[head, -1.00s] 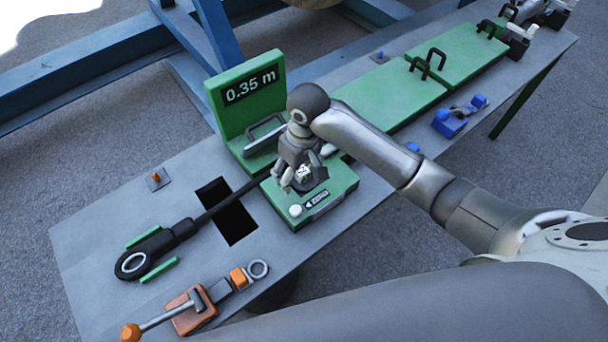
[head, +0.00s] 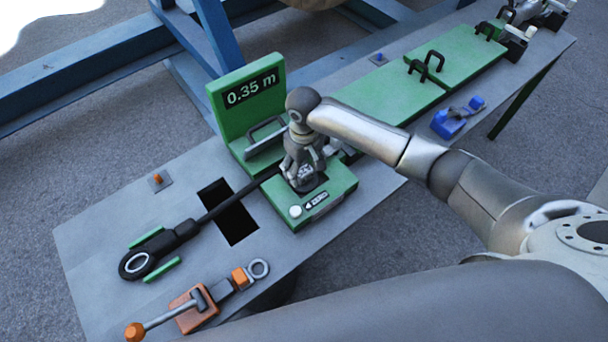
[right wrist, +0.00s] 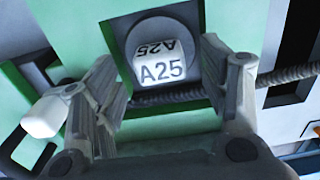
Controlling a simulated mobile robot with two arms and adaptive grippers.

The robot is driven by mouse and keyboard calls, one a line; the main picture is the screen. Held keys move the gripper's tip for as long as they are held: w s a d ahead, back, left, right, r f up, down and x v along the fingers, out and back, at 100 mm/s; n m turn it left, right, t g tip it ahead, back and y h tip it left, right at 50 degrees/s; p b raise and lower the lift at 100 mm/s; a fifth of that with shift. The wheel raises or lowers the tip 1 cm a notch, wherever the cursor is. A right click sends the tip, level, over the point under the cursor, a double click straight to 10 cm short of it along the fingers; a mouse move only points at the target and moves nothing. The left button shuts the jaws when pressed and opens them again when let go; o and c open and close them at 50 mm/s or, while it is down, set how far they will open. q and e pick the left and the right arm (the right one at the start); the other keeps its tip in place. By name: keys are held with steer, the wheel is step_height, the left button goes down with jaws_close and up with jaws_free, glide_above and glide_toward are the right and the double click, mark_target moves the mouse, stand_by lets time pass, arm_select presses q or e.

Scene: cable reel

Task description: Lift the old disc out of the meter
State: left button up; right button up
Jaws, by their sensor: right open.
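The green meter (head: 340,192) stands on the grey bench, with an upright panel reading 0.35 m (head: 250,90). In the right wrist view, the old disc (right wrist: 160,70), pale with A25 on it, sits in the meter's dark square opening. My right gripper (head: 304,180) points down over that opening and hides most of the disc in the head view. In the right wrist view its open fingers (right wrist: 160,78) stand on either side of the disc, with visible gaps. I cannot tell how deep the fingertips reach. My left gripper is not in view.
A dark cable (head: 235,200) runs into the meter from a ring-ended fitting (head: 137,262) across a rectangular hole (head: 226,218). An orange-handled clamp (head: 190,310) lies at the front.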

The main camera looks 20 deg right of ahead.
mark_target(308, 179)
steer(key=shift+f, duration=1.3)
steer(key=c, duration=1.3)
